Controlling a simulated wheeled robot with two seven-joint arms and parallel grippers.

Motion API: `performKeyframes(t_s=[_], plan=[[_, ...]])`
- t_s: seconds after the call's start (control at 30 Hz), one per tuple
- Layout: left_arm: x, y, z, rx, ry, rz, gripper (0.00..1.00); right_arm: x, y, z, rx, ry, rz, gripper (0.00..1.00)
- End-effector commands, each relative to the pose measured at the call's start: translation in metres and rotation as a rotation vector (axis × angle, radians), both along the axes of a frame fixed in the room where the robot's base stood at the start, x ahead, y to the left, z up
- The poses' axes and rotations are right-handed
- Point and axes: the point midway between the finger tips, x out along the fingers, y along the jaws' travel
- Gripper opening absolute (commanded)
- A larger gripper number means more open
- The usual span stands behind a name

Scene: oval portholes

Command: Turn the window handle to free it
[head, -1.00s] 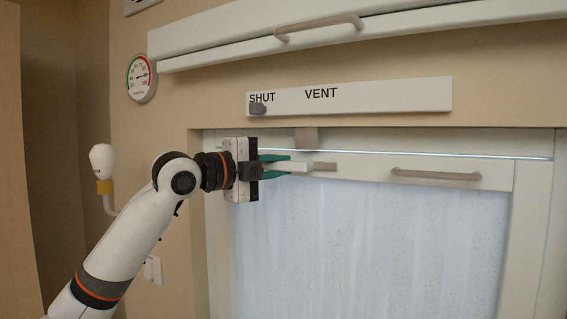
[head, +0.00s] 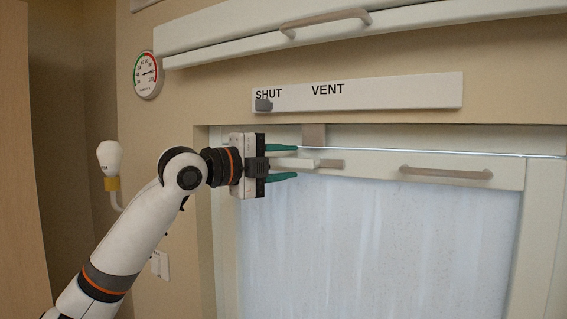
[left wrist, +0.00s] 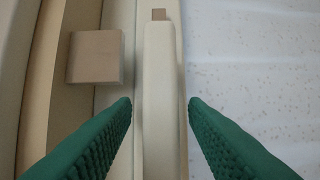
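The window handle (head: 305,163) is a pale lever with a brownish end, lying roughly level along the top rail of the window sash (head: 510,174). My left gripper (head: 297,162) has its green fingers open, one above and one below the lever, with gaps on both sides. In the left wrist view the pale lever (left wrist: 160,75) runs between the spread fingertips (left wrist: 160,106), its brown end at the top. Neither finger visibly touches it. My right gripper is not in view.
A brown block (head: 314,135) sits on the frame just above the lever. A brown bar handle (head: 445,173) is on the sash to the right. A white lamp (head: 109,158) stands left.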

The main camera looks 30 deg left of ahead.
Motion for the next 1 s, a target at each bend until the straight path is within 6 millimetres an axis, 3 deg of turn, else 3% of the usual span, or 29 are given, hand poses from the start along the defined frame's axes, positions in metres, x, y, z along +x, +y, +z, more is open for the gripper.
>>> performKeyframes(t_s=[0.17, 0.6, 0.8, 1.0], plan=[[-0.016, 0.008, -0.003, 0.001, -0.002, 0.002, 0.4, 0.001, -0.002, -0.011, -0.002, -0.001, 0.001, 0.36], [-0.094, 0.043, -0.002, 0.0, -0.001, 0.002, 0.4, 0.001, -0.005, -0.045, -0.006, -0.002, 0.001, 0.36], [-0.108, 0.049, 0.0, 0.001, -0.002, 0.0, 0.4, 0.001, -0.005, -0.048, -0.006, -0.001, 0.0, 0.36], [-0.109, 0.049, 0.001, 0.002, -0.001, 0.0, 0.4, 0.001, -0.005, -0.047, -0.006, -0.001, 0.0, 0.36]])
